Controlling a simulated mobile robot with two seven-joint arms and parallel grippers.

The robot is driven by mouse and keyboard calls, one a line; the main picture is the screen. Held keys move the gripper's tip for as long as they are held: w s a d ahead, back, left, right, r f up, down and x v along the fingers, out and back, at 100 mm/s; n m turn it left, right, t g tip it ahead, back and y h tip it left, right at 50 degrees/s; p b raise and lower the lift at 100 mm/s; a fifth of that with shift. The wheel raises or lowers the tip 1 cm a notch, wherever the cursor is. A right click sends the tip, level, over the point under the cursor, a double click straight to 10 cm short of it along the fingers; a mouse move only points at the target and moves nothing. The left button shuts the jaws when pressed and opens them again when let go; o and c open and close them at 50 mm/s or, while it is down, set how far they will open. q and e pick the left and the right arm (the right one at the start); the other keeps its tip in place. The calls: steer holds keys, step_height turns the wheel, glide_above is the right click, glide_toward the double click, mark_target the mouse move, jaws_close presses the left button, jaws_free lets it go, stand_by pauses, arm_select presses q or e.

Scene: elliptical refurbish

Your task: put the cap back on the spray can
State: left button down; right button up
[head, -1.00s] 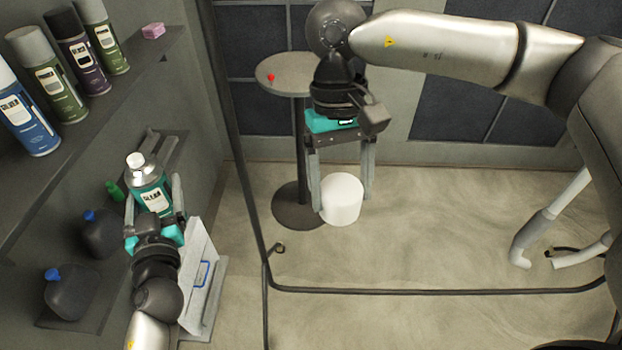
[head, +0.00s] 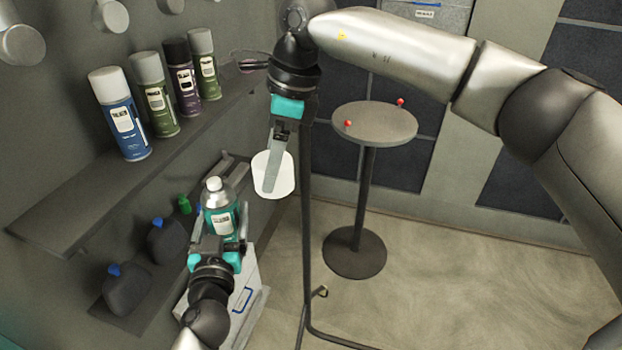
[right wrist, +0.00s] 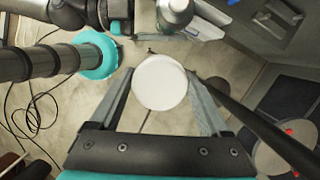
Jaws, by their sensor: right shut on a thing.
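The spray can (head: 220,205), with a teal-green body, silver shoulder and white nozzle, stands about upright in my left gripper (head: 222,222), whose fingers close around its sides. Its top is uncapped. My right gripper (head: 272,178) is shut on the white cap (head: 258,178), with a finger crossing the cap's near side. The cap is up and to the right of the can, apart from it. In the right wrist view the cap (right wrist: 160,82) sits between both fingers, and the can's top (right wrist: 175,12) shows beyond it at the upper edge.
A shelf (head: 80,205) on the left holds several capped spray cans (head: 120,115). Dark jugs (head: 125,290) with blue caps stand on a lower ledge. A dark vertical pole (head: 306,215) is just right of the cap. A round table (head: 375,122) stands behind, with open floor around.

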mark_target(212, 179)
steer(key=a+r+m, duration=0.1)
steer(key=a+m, duration=0.1)
steer(key=a, duration=0.1)
steer(key=w+a+r+m+t, duration=0.1)
steer(key=a+m, duration=0.2)
steer(key=a+r+m+t, duration=0.1)
steer(key=a+m, duration=0.1)
steer(key=a, duration=0.1)
steer(key=shift+w+a+r+m+h, duration=0.15)
steer(key=shift+w+r+m+h, duration=0.15)
steer(key=shift+w+h, duration=0.1)
steer(key=shift+a+r+m, duration=0.15)
steer(key=shift+a+m, duration=0.5)
steer(key=shift+m, duration=0.05)
steer(key=shift+f, duration=3)
steer(key=shift+f, duration=0.8)
steer(key=o, duration=1)
steer(key=shift+v, duration=3.6)
steer(key=shift+s+a, duration=0.1)
